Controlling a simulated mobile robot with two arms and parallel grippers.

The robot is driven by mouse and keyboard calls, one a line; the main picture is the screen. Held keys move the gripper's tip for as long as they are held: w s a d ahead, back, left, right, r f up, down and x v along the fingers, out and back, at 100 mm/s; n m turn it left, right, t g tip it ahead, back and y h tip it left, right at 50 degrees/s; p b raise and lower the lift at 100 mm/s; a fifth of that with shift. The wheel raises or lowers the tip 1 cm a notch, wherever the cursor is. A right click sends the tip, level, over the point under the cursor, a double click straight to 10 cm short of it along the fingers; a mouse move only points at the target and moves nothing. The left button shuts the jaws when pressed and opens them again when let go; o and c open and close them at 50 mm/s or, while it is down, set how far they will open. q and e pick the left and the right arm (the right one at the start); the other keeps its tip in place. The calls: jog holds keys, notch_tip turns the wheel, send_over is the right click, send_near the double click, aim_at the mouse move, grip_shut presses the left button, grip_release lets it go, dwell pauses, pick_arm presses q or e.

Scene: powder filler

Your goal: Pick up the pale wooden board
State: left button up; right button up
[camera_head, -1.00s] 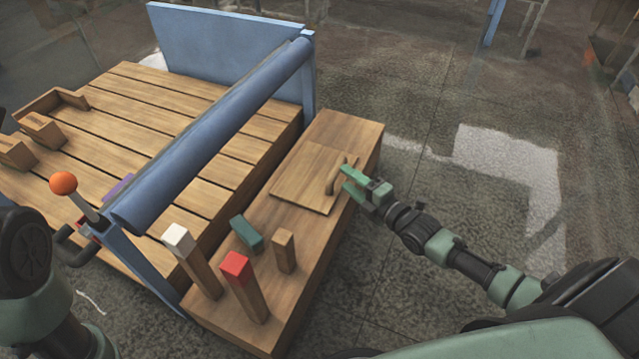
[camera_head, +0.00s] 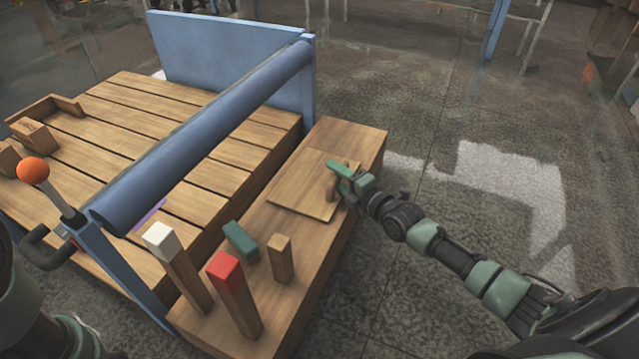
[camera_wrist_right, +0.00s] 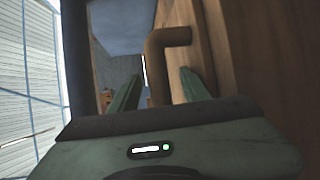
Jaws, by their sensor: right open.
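The pale wooden board (camera_head: 303,184) lies flat on the wooden side bench, with a curved wooden handle (camera_head: 331,186) near its right edge. My right gripper (camera_head: 338,176) is at this handle, coming in from the right. In the right wrist view my open green fingers (camera_wrist_right: 160,92) stand on either side of the handle (camera_wrist_right: 165,52), which hooks in from the board's face. I cannot tell whether a finger touches it.
The side bench (camera_head: 345,140) also bears a white-topped post (camera_head: 178,265), a red-topped post (camera_head: 236,295), a teal block (camera_head: 241,241) and a small wooden block (camera_head: 281,258). A blue roller (camera_head: 205,135) crosses the slatted table (camera_head: 130,95) at left. Open floor lies right.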

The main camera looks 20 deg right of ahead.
grip_shut()
dwell(1.1)
jog(key=shift+r, duration=0.1)
